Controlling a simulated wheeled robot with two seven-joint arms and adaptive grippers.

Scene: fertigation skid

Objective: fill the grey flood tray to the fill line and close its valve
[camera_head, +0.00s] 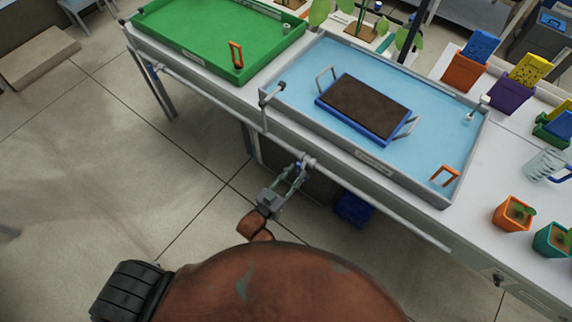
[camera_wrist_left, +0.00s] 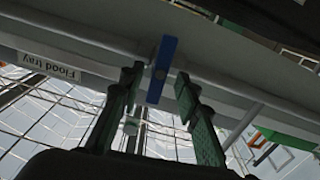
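The grey flood tray (camera_head: 352,157) holds pale blue water, and a blue planter of dark soil (camera_head: 367,107) stands in it. I cannot make out a fill line. A flood tray label shows in the left wrist view (camera_wrist_left: 48,66). A blue valve lever (camera_wrist_left: 161,70) sits under the tray's front, across the grey pipe. My left gripper (camera_head: 296,170) is at the pipe below the tray's front wall. In the left wrist view its fingers (camera_wrist_left: 158,76) are apart on either side of the lever, with nothing clearly held. My right gripper is out of view.
A green tray (camera_head: 215,38) stands to the left. Orange brackets sit on both trays. Potted seedlings (camera_head: 513,214) and a clear jug (camera_head: 544,165) stand on the bench at right. A blue object (camera_head: 354,208) is on the floor under the bench. The floor at left is open.

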